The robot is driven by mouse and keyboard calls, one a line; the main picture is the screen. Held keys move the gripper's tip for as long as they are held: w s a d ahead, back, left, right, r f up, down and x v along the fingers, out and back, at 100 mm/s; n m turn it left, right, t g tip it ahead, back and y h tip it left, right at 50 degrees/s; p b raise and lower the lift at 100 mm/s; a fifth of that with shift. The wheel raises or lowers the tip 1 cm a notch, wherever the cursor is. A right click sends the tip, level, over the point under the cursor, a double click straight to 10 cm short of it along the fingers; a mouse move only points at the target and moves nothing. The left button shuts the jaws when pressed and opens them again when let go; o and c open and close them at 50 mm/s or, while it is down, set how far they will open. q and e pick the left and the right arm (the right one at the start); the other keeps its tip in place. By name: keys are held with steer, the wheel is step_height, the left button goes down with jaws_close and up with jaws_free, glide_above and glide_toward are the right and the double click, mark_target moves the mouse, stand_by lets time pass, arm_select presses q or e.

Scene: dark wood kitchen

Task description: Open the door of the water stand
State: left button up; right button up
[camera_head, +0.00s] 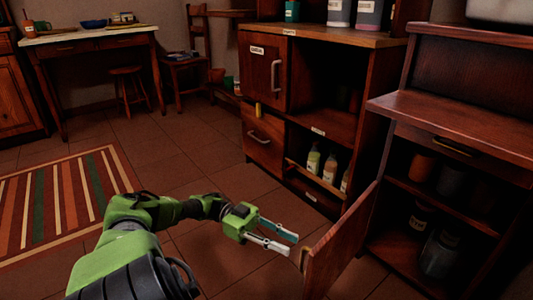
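A dark wood stand (478,108) is at the right. Its lower door (338,245) is swung out towards me, showing the shelves inside. I take this to be the water stand; no readable label confirms it. A thin handle (303,258) shows at the door's near left edge. My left gripper (294,246) reaches in from the left, its two fingers spread apart with nothing between them. The fingertips are close to the door's free edge by the handle; I cannot tell whether they touch it. My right gripper is not in view.
Dark jars (440,252) stand on the open stand's shelves. A middle cabinet (325,42) has a closed upper door (262,72), a closed drawer (263,140) and bottles (313,160) on a low shelf. A striped rug (65,205) lies left. Tiled floor between is clear.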

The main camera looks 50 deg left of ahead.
arm_select(q)
steer(key=v, duration=0.7)
steer(key=shift+a, duration=0.3)
stand_by(0.4)
